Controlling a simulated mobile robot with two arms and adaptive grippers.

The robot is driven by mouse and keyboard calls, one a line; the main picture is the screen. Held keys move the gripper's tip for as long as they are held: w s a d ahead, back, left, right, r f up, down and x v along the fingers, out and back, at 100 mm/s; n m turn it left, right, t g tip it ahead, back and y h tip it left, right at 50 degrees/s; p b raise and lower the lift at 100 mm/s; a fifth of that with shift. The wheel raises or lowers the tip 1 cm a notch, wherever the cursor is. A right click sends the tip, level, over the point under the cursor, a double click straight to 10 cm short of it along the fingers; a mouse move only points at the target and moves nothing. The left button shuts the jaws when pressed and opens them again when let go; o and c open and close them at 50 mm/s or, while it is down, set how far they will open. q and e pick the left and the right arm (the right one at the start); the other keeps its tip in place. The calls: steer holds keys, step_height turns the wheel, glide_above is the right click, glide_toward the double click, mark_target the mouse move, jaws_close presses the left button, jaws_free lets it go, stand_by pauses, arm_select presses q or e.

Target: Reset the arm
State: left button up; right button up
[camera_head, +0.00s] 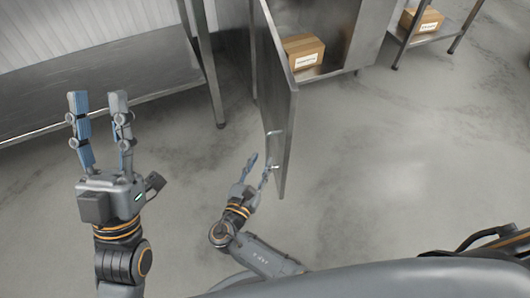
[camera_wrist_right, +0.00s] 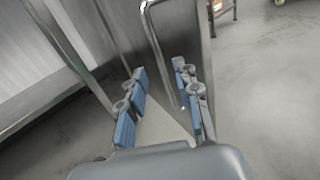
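My left gripper (camera_head: 98,98) is raised at the left of the head view, its two blue-padded fingers apart with nothing between them. My right gripper (camera_head: 261,162) is lower and further right, beside the lower end of an open metal cabinet door (camera_head: 270,75). Its fingers are apart. In the right wrist view, the right gripper (camera_wrist_right: 158,70) has a gap between its fingers, and the door's bar handle (camera_wrist_right: 151,38) runs down into that gap, close to the right finger. I cannot tell whether they touch.
The open cabinet holds a cardboard box (camera_head: 303,50). A metal table (camera_head: 100,78) stands at the left. A shelf at the top right holds another box (camera_head: 422,20). The grey floor (camera_head: 400,170) to the right of the door is clear.

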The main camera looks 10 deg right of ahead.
steer(key=shift+v, duration=0.95)
